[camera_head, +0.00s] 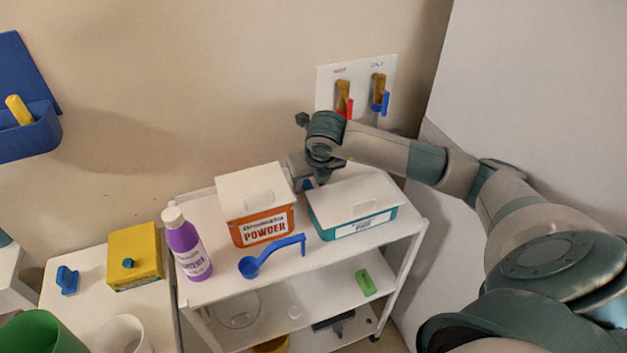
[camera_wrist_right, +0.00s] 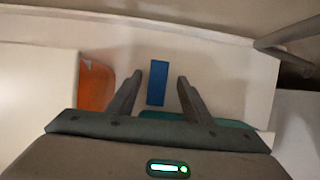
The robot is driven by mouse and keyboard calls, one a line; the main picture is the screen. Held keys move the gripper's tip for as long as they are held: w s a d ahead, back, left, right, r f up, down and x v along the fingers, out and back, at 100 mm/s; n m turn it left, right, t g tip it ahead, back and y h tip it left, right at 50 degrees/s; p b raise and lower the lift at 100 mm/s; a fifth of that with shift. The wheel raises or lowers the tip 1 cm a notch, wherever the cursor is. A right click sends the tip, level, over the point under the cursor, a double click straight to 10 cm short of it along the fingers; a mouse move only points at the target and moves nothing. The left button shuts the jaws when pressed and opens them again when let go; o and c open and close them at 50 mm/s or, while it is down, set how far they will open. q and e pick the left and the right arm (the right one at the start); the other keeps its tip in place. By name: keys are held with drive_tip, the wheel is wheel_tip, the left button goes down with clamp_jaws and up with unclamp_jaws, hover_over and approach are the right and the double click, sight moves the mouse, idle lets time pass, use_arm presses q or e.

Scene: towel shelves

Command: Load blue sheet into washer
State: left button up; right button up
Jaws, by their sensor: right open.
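A small flat blue rectangle, which looks like the blue sheet (camera_wrist_right: 157,82), lies on the white cart top behind the boxes. In the head view only a bit of blue (camera_head: 306,185) shows beside my right gripper (camera_head: 319,177). In the right wrist view my right gripper (camera_wrist_right: 160,78) is open, with the blue piece seen between its fingers. I cannot tell how far above it the fingertips are. No washer shows in either view. My left gripper is not in view.
The orange powder box (camera_head: 262,228) and the teal box (camera_head: 358,226) stand close in front of my gripper. A purple bottle (camera_head: 187,245) and a blue scoop (camera_head: 270,256) are on the same cart (camera_head: 325,256). A wall panel with valves (camera_head: 357,82) is behind.

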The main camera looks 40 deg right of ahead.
drive_tip(key=shift+w+f, duration=0.2)
drive_tip(key=shift+f, duration=0.2)
drive_tip(key=shift+s+a+r, duration=0.15)
drive_tip(key=shift+a, duration=0.1)
drive_tip(key=shift+d, duration=0.1)
drive_tip(key=c, duration=1.1)
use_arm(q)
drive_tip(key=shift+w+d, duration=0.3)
